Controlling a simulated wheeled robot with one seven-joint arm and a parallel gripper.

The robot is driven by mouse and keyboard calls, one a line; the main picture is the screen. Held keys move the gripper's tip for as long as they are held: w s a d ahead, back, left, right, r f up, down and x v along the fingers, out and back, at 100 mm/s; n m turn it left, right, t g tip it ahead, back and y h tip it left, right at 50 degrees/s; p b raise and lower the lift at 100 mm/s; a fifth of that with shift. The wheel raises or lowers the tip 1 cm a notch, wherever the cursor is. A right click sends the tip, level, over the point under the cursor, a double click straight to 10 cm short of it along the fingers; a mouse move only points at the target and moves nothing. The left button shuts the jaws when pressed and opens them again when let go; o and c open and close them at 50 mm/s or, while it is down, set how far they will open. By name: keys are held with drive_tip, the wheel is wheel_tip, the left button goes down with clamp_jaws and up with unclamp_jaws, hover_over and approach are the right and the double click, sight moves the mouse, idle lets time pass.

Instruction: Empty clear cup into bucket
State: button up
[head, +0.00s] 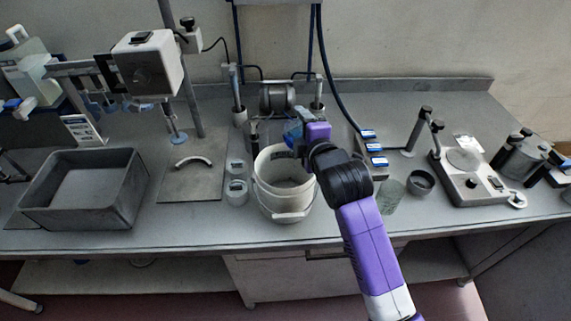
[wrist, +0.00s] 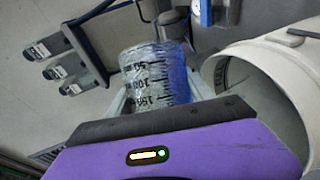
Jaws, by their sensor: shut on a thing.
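The white bucket (head: 267,196) stands on the bench near its front edge, open at the top, its handle hanging in front. My gripper (head: 302,134) is over the bucket's back rim. It is shut on the clear cup (head: 291,133), which shows bluish and is partly hidden by my gripper in the head view. In the wrist view the clear cup (wrist: 150,78) has dark volume marks and a blue area along its right side. The bucket (wrist: 245,58) is just right of it there. Any content left in the cup is unclear.
A grey bin (head: 85,212) and a stand on a flat plate (head: 185,190) are at left. Two small clear jars (head: 237,190) stand close left of the bucket. A glass-like piece (head: 391,197), a dark cup (head: 420,182) and a bench instrument (head: 468,185) are at right.

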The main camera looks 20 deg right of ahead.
sight(289, 127)
drive_tip(key=shift+a+f+n+t+h+b, duration=0.2)
drive_tip(key=shift+f+n+t+h+b, duration=0.15)
drive_tip(key=shift+n+b, duration=0.4)
idle(0.5)
drive_tip(key=shift+s+a+r+n+t+h+b, duration=0.2)
drive_tip(key=shift+a+r+n+t+h+b, duration=0.25)
drive_tip(key=shift+n+b, duration=0.55)
idle(1.4)
drive_tip(key=shift+a+r+n+t, duration=0.2)
drive_tip(key=shift+n+t, duration=0.1)
drive_tip(key=shift+n, duration=0.15)
drive_tip(key=shift+s+a+r+n+t+b, duration=0.2)
drive_tip(key=shift+a+n+t+b, duration=0.2)
drive_tip(key=shift+n, duration=0.5)
drive_tip(key=shift+a+r+n, duration=0.1)
drive_tip(key=shift+r+n, duration=0.05)
drive_tip(key=shift+n, duration=0.15)
drive_tip(key=shift+a+n+t, duration=0.15)
drive_tip(key=shift+n+t, duration=0.15)
drive_tip(key=shift+a+r+n, duration=0.1)
drive_tip(key=shift+a+n, duration=0.05)
drive_tip(key=shift+n, duration=0.25)
